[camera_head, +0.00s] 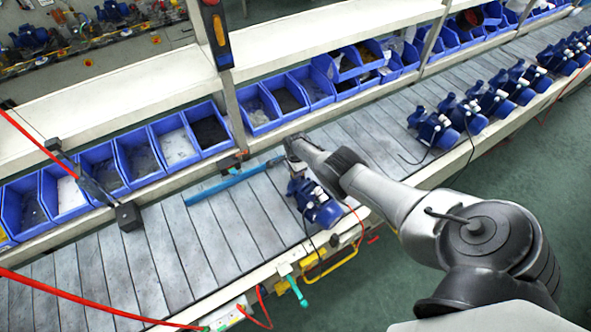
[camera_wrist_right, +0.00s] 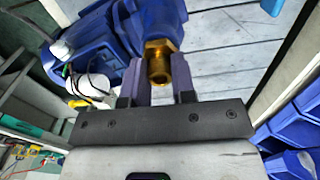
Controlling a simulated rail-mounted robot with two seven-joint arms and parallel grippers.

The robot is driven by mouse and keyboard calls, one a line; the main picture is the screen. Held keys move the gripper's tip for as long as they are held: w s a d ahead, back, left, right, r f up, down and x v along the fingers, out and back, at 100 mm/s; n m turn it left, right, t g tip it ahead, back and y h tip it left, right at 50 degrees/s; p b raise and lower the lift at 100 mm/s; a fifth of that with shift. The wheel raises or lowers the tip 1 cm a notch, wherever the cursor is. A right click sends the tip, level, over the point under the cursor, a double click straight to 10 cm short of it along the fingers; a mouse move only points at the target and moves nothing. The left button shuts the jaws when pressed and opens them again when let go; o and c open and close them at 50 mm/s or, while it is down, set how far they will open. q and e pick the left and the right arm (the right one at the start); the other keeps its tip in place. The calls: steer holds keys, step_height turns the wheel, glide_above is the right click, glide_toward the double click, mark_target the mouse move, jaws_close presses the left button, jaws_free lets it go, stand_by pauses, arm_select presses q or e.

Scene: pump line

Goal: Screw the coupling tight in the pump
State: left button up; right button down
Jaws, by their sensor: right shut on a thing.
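The blue pump (camera_head: 318,208) stands on the slatted line in front of my right arm. It also shows in the right wrist view (camera_wrist_right: 125,28). The brass coupling (camera_wrist_right: 159,66) sits at the mouth of the pump's blue port in the wrist view; its thread depth cannot be seen. My right gripper (camera_wrist_right: 167,88) has its fingers on both sides of the coupling and is shut on it. In the head view the right gripper (camera_head: 293,168) is over the pump's upper end, and the coupling is hidden. My left gripper is not in view.
Blue bins (camera_head: 175,142) line the far side of the line under a white shelf (camera_head: 110,95). Several more blue pumps (camera_head: 437,130) stand further right. A blue bar (camera_head: 232,180) lies left of the pump. A dark hanging tool (camera_head: 95,190) is further left. Slats between are clear.

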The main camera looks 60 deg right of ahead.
steer(key=shift+m, duration=0.5)
steer(key=shift+m, duration=1.7)
steer(key=c, duration=1)
jaws_free()
steer(key=shift+n, duration=1.8)
